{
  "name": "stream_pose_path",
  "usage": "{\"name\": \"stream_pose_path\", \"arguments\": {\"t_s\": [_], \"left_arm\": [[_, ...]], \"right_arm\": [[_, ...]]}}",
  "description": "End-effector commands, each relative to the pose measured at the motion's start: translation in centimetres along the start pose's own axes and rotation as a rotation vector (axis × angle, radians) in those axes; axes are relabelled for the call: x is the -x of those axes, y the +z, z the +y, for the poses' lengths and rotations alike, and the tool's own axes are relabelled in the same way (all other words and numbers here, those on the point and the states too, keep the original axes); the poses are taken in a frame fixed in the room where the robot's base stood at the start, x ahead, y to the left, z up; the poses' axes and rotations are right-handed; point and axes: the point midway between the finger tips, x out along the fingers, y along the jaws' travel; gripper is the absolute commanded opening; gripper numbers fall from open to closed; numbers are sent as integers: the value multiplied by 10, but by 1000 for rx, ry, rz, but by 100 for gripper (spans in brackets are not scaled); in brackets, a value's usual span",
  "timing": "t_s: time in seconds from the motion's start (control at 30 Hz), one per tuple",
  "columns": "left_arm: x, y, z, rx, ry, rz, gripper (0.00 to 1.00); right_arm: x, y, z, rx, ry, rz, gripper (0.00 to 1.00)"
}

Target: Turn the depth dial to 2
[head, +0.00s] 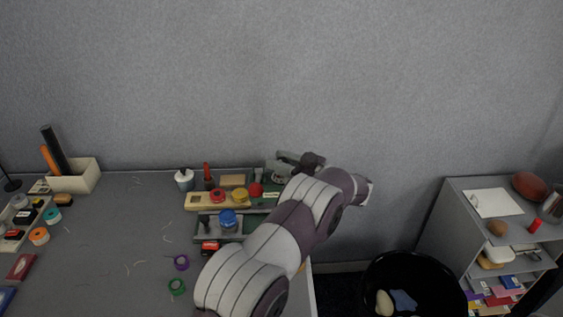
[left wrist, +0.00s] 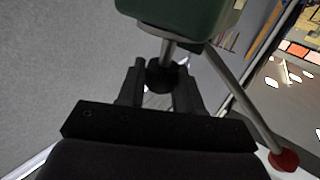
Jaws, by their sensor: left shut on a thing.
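A small green machine (head: 272,178) stands at the back of the cloth table, partly hidden by my left arm. In the left wrist view its green body (left wrist: 190,14) is close, with a silver shaft running to a dark round knob (left wrist: 160,76), which looks like the depth dial. My left gripper (left wrist: 160,80) is shut on this knob, a finger on each side. In the head view my left gripper (head: 314,160) is by the machine's upper right side. No number or mark on the dial can be read. My right gripper is not in view.
A long lever with a red ball end (left wrist: 284,160) passes close to the right of my gripper. A black bin (head: 412,270) and a grey shelf (head: 455,215) stand to the right.

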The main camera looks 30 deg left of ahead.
Motion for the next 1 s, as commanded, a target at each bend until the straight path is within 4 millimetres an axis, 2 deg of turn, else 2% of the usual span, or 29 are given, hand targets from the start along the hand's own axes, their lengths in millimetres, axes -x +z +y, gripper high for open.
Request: {"name": "stream_pose_path", "arguments": {"t_s": [0.17,0.2,0.23,0.57,0.67,0.9,1.0], "left_arm": [[0,1,0,-1,1,-1,4],[0,1,0,-1,1,0,48],[0,1,0,-1,1,0,54],[5,1,0,0,3,1,54],[22,3,1,0,6,1,54],[88,3,1,1,5,0,54],[109,3,0,-1,4,0,54]], "right_arm": [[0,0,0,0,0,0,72],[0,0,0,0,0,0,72],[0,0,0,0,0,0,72],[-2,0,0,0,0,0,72],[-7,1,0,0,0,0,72],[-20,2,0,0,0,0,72],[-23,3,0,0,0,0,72]]}}
